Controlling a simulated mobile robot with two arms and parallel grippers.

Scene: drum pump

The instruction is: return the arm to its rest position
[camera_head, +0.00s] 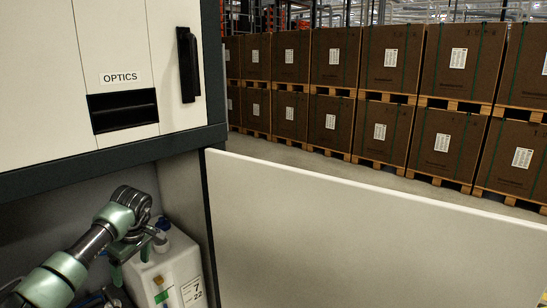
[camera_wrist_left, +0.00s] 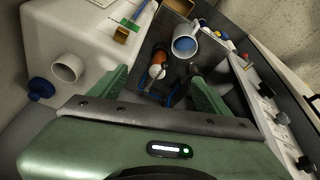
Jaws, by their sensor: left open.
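My left arm comes in from the left in the head view and reaches into the open lower bay of the cabinet. My left gripper (camera_head: 130,250) is beside a white canister (camera_head: 172,268) with a blue cap and a label. In the left wrist view, the two green fingers of the left gripper (camera_wrist_left: 160,80) are spread apart, with nothing seen clamped between them. The canister (camera_wrist_left: 90,45) is at the left, with a round spout (camera_wrist_left: 67,68) and a blue cap (camera_wrist_left: 40,88). My right gripper is in neither view.
The cabinet drawer front (camera_head: 120,77) reads OPTICS. An open white door panel (camera_head: 370,235) stands to the right of the bay. A white-blue cup (camera_wrist_left: 187,42) and a brown-orange item (camera_wrist_left: 157,71) lie beyond the fingers. Boxes on pallets (camera_head: 335,57) stand behind.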

